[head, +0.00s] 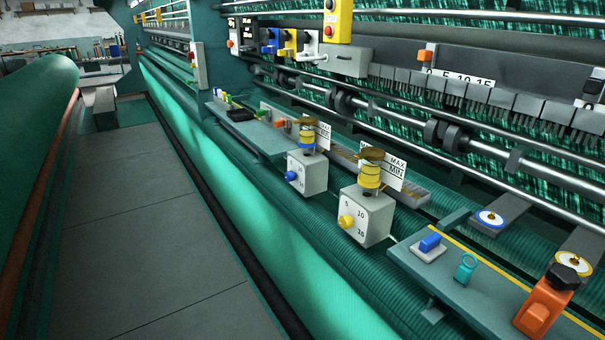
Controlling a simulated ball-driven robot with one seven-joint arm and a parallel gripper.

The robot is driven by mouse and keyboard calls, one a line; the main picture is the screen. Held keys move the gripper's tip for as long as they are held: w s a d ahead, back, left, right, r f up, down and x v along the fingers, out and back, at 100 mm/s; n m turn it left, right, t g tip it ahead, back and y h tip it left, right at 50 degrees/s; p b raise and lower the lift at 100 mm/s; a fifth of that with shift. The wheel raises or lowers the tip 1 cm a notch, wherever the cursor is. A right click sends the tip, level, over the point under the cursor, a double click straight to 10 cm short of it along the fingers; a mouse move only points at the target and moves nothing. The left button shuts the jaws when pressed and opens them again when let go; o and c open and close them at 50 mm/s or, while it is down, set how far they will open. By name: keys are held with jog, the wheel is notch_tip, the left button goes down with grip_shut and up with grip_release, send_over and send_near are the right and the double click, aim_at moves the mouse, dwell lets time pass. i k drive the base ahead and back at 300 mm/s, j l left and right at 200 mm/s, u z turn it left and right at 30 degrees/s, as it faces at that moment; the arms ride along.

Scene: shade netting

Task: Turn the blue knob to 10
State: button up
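The blue knob (291,176) is on the front face of a small light-grey box (314,176), right of the picture's middle. A few small dark marks show on that face beside the knob. They are too small to read surely, and I cannot tell where the knob points. My gripper is not in view, and nothing is seen touching the knob.
A green shelf (470,290) at lower right holds a blue block, a teal item and an orange block. A grey walkway (150,240) lies clear at left, beside a green roll (35,140).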

aim_at(290, 176)
jog(key=i+j, duration=0.25)
jog(key=i, duration=0.3)
jog(key=i+j+z, duration=0.1)
jog(key=i, duration=0.45)
jog(key=i+j, duration=0.4)
jog(key=i+j+z, duration=0.1)
jog(key=i+j, duration=0.2)
jog(key=i, duration=0.35)
jog(key=i+j, duration=0.3)
jog(key=i, duration=0.2)
jog(key=z, duration=0.05)
